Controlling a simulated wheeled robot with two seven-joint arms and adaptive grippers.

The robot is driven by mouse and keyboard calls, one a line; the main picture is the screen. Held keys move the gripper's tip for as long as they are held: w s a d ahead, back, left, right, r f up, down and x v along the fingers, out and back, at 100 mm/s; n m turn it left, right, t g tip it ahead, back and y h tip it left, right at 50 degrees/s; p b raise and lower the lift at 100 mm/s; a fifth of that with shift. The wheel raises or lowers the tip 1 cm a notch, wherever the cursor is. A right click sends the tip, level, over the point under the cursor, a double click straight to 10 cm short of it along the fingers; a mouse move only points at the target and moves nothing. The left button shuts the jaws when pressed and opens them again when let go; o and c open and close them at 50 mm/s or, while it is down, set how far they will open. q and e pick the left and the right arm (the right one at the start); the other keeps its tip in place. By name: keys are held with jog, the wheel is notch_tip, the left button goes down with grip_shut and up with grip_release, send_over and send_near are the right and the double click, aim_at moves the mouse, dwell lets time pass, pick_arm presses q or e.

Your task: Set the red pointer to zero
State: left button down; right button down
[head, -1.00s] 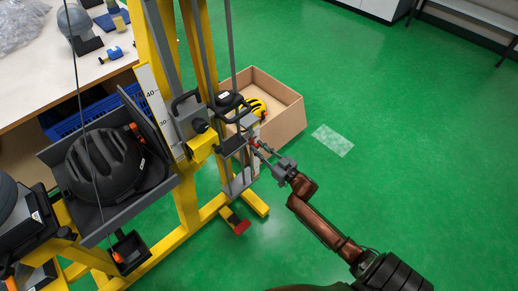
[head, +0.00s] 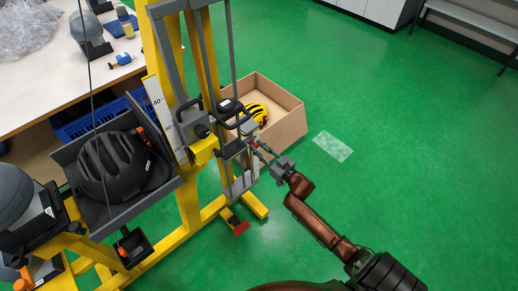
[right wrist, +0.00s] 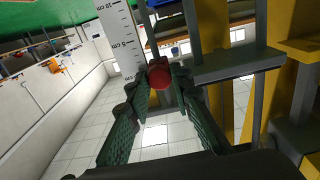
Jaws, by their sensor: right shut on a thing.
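The red pointer (right wrist: 158,73) shows as a round red knob in the right wrist view, between the fingertips of my right gripper (right wrist: 160,82). The fingers are shut on it. Just left of it in that view stands a white scale (right wrist: 117,40) with black marks in cm; I cannot read the pointer's exact value. In the head view my right gripper (head: 261,149) reaches to the right side of the yellow drop tower (head: 187,195), and its fingers hide most of the pointer. My left gripper is not in view.
A black helmet (head: 112,165) lies in a grey tray on the tower's left. A larger white scale (head: 158,105) runs up the tower post.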

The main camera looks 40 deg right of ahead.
jog(key=shift+r, duration=0.3)
jog(key=c, duration=1.9)
grip_release()
jog(key=shift+o, duration=0.9)
jog(key=shift+f, duration=0.1)
jog(key=shift+s, duration=0.1)
jog(key=shift+s+f, duration=0.1)
jog(key=shift+s, duration=0.2)
jog(key=s, duration=0.7)
jog(key=shift+d, duration=0.3)
jog(key=shift+s, duration=0.1)
